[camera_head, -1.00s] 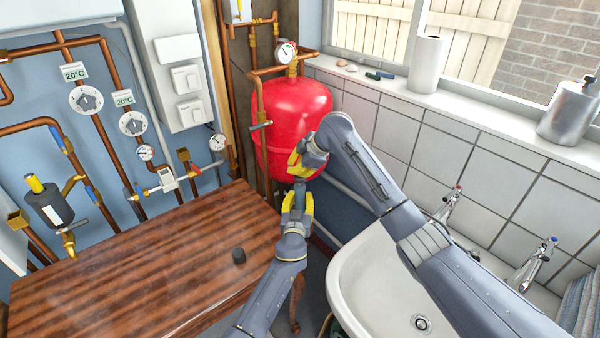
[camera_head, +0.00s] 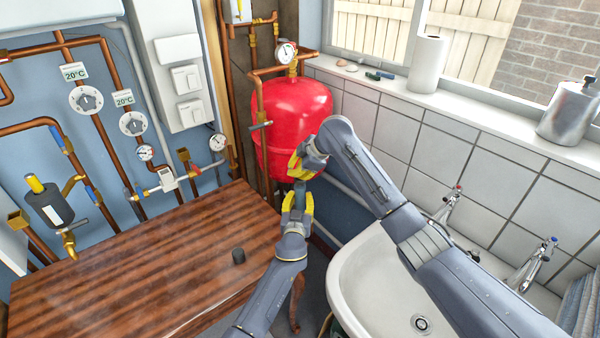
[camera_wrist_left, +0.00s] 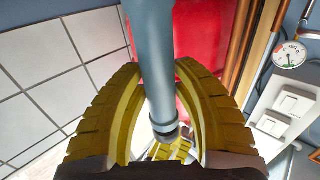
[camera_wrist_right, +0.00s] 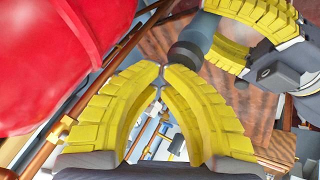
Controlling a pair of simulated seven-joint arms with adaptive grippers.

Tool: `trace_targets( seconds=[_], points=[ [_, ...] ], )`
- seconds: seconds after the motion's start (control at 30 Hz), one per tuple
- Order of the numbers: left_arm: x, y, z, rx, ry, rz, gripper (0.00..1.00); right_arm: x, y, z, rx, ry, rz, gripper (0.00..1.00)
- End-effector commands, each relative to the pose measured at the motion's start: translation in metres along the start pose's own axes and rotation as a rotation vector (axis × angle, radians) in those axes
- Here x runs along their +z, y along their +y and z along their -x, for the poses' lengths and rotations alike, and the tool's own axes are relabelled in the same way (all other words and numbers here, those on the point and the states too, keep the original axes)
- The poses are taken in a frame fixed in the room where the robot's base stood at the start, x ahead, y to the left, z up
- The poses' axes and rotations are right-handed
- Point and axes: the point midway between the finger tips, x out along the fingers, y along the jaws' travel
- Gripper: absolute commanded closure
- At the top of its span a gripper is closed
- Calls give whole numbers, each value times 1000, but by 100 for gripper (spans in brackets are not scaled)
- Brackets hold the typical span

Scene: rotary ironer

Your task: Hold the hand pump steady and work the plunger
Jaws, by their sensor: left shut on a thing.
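The hand pump is a blue-grey tube (camera_wrist_left: 152,55) with a dark banded end, standing between the yellow fingers of my left gripper (camera_head: 298,198). My left gripper is shut on it and holds it off the bench; the pump also shows in the right wrist view (camera_wrist_right: 200,36). My right gripper (camera_wrist_right: 162,72) is just above, in front of the red tank. Its fingertips meet, with nothing clearly seen between them. The dark end of the pump is just beyond these tips in the right wrist view; I cannot tell whether they touch. No separate plunger handle can be made out.
A small dark cylinder (camera_head: 238,256) stands on the wooden bench (camera_head: 140,265) at the left. The red tank (camera_head: 292,108) and copper pipes are close behind my grippers. A white sink (camera_head: 350,290) lies under my right arm. Valves and gauges line the left wall.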

Motion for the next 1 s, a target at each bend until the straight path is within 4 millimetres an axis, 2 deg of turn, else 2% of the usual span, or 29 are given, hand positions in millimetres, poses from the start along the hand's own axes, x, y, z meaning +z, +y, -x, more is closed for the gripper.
trace_targets(
  seconds=[0.63,1.0],
  points=[
    [0,0,0,1,1,0,100,3,-3,-4,-3,-3,-1,100],
    [0,0,0,1,1,0,100,-2,2,5,-2,-3,0,100]
  ],
)
